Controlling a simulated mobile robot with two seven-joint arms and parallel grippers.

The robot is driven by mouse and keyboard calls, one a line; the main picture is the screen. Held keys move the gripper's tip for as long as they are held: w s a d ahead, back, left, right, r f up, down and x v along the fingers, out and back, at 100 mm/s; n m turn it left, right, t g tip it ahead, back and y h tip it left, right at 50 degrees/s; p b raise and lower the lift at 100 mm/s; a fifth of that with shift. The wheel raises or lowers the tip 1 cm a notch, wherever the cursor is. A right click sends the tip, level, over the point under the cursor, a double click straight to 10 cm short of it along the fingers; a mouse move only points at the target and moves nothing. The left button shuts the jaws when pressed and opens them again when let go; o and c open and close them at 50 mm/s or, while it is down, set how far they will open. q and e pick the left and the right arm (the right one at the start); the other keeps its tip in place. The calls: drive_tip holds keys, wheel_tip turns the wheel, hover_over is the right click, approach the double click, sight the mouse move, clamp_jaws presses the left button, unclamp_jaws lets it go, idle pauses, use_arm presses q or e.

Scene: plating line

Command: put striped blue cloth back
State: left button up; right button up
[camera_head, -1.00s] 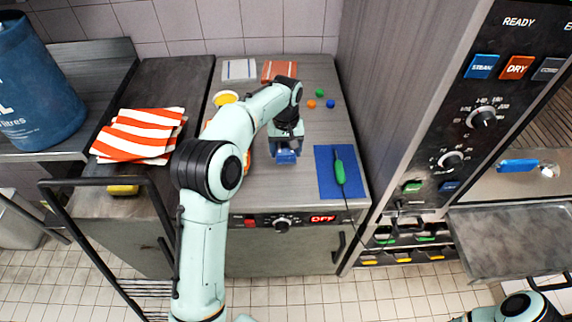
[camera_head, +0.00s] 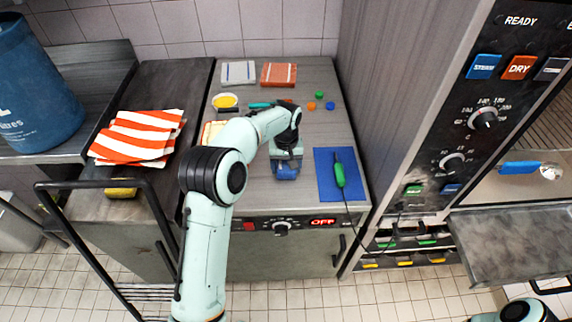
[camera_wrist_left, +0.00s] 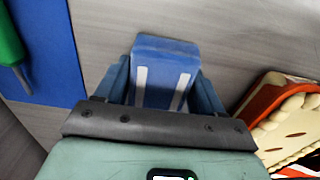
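The striped blue cloth (camera_wrist_left: 163,75) is a folded blue piece with two white stripes. In the left wrist view it sits between the two dark blue fingers of my left gripper (camera_wrist_left: 165,88), which is shut on it. In the head view the left gripper (camera_head: 286,165) is over the front middle of the grey worktop, with the cloth (camera_head: 286,173) at its tip. I cannot tell whether the cloth touches the surface. My right gripper is outside the views; only part of that arm shows at the bottom right.
A blue mat (camera_head: 325,188) with a green-handled probe (camera_head: 339,172) lies right of the gripper. Flat white-blue (camera_head: 238,72) and orange (camera_head: 279,75) pieces lie at the back. Orange-striped cloths (camera_head: 140,137) lie left.

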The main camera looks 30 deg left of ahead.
sight(286, 164)
use_arm(q)
drive_tip(key=o, duration=0.3)
drive_tip(key=shift+o, duration=0.2)
wheel_tip(286, 164, up, 12)
drive_tip(key=p, duration=0.1)
drive_tip(key=shift+r+p, duration=0.2)
drive_tip(key=shift+p, duration=0.2)
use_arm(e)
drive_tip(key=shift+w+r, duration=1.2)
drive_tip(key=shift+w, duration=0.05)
use_arm(q)
drive_tip(key=shift+f, duration=0.1)
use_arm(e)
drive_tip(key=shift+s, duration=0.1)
